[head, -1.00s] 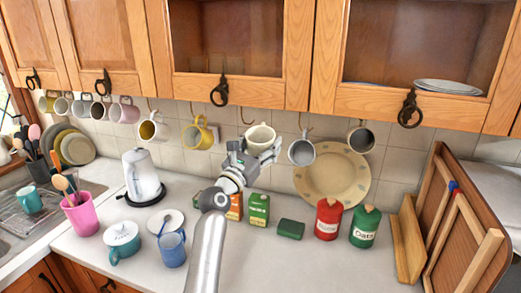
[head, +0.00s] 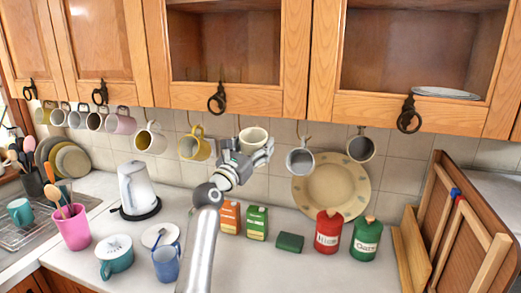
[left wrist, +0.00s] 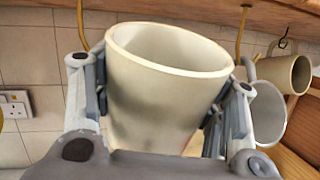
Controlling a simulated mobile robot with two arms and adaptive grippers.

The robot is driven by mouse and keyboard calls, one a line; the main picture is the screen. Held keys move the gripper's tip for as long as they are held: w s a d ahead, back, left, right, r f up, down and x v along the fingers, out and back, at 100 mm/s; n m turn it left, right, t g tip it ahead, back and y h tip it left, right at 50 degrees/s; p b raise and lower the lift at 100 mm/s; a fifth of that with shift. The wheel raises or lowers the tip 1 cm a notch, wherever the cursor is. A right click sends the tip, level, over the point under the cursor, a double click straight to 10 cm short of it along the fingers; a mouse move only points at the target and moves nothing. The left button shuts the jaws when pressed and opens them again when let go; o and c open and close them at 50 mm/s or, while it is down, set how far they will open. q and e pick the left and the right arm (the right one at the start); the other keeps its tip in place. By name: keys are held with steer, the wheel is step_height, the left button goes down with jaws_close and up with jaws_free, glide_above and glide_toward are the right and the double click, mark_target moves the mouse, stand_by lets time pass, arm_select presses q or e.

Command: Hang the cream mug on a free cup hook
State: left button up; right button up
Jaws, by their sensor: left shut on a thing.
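The cream mug (head: 253,136) is held by my left gripper (head: 248,153) just below the underside of the wall cabinet. In the left wrist view the mug (left wrist: 160,90) sits between the two fingers, its open rim facing up and slightly tilted; I cannot see its handle. A bare cup hook (head: 238,123) hangs just left of the mug, and it shows in the left wrist view (left wrist: 82,28). Another hook (left wrist: 241,30) hangs to the right of the mug. The mug appears apart from both hooks. My right gripper is not in view.
A yellow mug (head: 194,147) hangs to the left, a grey mug (head: 300,160) and a beige mug (head: 360,148) to the right. Below are an orange carton (head: 230,217), green carton (head: 257,222), red canister (head: 328,232) and green canister (head: 365,240). A large plate (head: 335,187) leans on the tiles.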

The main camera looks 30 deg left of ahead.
arm_select(q)
steer(key=shift+s+a+f+b, duration=0.1)
steer(key=shift+s+a+b, duration=0.1)
steer(key=shift+a, duration=0.45)
steer(key=shift+s+a+b, duration=0.1)
steer(key=shift+a+b, duration=0.05)
steer(key=shift+a, duration=0.5)
steer(key=shift+s+a+f+b, duration=0.1)
steer(key=shift+a+f+b, duration=0.3)
steer(key=shift+f, duration=0.1)
steer(key=shift+a+f, duration=0.1)
steer(key=o, duration=1.3)
